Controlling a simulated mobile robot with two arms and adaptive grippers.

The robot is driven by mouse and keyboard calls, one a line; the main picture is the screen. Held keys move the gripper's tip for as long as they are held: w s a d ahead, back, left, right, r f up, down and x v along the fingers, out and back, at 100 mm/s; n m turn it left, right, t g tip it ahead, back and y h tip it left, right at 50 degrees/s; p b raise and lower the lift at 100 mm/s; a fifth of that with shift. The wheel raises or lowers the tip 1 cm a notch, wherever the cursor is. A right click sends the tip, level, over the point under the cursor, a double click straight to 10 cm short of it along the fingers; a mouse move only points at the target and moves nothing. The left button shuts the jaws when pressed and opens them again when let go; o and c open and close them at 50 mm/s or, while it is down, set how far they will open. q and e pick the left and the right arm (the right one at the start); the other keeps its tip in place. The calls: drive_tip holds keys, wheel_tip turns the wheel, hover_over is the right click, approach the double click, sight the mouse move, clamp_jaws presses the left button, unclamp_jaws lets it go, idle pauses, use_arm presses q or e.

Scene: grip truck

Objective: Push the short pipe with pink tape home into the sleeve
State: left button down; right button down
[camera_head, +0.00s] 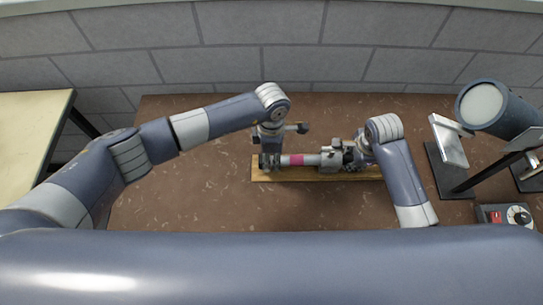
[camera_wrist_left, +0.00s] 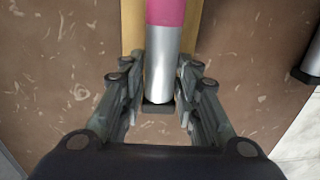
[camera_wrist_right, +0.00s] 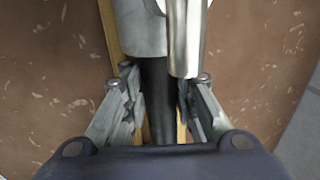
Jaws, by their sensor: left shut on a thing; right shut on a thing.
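The short pipe (camera_head: 285,160) is silver with a pink tape band (camera_head: 297,160), and lies level above a wooden board. My left gripper (camera_head: 270,160) is shut on its left end; the left wrist view shows the silver end (camera_wrist_left: 162,65) between the fingers. To the right of the tape is a grey metal sleeve (camera_head: 328,158), in line with the pipe. My right gripper (camera_head: 350,156) is at the sleeve's right side. In the right wrist view its fingers (camera_wrist_right: 156,105) are shut on a dark bar (camera_wrist_right: 158,85) below the grey sleeve body (camera_wrist_right: 140,30). How deep the pipe sits is unclear.
The wooden board (camera_head: 300,174) lies on a brown table (camera_head: 200,190). A shiny metal cylinder (camera_wrist_right: 187,40) stands beside the sleeve body. A lamp-like device on a stand (camera_head: 482,105) and a control box (camera_head: 505,215) are at the right. The front left table is clear.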

use_arm(q)
drive_tip(key=shift+d, duration=0.1)
drive_tip(key=c, duration=1.1)
unclamp_jaws()
drive_tip(key=shift+r, duration=0.15)
drive_tip(key=r, duration=0.7)
drive_tip(key=w+r, duration=0.1)
drive_tip(key=r, duration=0.3)
drive_tip(key=shift+r, duration=0.35)
use_arm(e)
drive_tip(key=c, duration=1.2)
unclamp_jaws()
drive_tip(key=shift+o, duration=1.2)
